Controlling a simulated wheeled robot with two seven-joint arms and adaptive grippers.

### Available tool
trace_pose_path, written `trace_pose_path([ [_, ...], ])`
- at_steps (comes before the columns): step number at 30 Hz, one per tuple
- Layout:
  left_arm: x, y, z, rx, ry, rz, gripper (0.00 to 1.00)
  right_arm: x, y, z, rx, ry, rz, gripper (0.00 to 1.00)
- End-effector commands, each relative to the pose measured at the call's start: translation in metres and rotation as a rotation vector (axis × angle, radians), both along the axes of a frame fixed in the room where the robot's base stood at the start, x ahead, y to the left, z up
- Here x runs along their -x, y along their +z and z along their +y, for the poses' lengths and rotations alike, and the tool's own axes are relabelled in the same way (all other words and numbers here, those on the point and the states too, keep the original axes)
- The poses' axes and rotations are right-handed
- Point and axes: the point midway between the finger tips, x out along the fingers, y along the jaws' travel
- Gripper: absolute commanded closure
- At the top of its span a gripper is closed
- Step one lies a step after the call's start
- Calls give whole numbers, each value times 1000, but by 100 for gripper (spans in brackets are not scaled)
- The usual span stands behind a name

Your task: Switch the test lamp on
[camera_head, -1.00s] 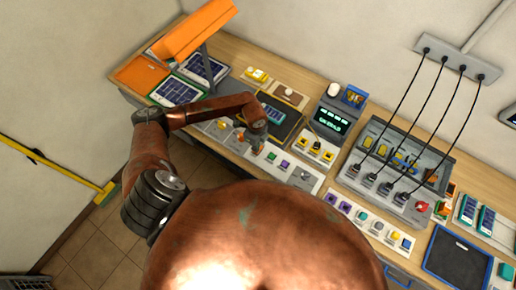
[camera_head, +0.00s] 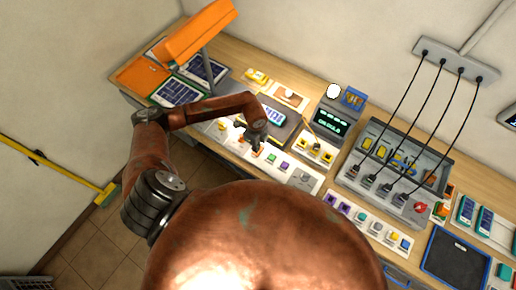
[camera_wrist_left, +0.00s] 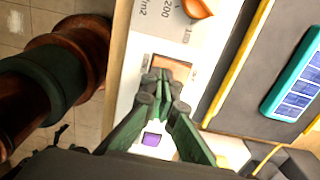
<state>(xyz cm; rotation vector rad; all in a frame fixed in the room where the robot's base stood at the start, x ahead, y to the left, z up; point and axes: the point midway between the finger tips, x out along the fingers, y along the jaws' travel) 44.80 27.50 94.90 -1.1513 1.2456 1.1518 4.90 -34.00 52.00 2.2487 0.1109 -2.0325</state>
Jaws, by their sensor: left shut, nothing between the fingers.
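An orange lamp (camera_head: 195,30) on a grey post leans over the back left of the bench. A round white bulb (camera_head: 334,91) on the grey meter box (camera_head: 331,121) glows bright white. My left gripper (camera_head: 255,145) is over the front strip of small controls. In the left wrist view its closed fingertips (camera_wrist_left: 162,78) are at a brown-orange square (camera_wrist_left: 178,66) on the white panel, overlapping it; contact cannot be told. They hold nothing. The fingers partly hide the square. I cannot tell which item is the test lamp. My right gripper is not in view.
An orange knob (camera_wrist_left: 199,7) and a purple square (camera_wrist_left: 151,139) flank the fingertips. A dark mat with a solar panel (camera_wrist_left: 299,88) lies beside the strip. Plugged cables (camera_head: 432,120) hang over the charger at right. A blue-edged tray (camera_head: 458,256) is at front right.

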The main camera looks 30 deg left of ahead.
Motion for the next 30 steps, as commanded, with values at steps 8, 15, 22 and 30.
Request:
trace_pose_path([
  [8, 0, 25, 0, 0, 0, -1, 100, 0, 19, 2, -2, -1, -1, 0],
  [15, 0, 43, 0, 1, 0, -2, 100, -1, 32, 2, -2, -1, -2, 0],
  [22, 0, 51, 0, 0, 0, -1, 100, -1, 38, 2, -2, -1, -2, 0],
  [30, 0, 50, 0, 0, 0, 0, 100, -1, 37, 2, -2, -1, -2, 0],
])
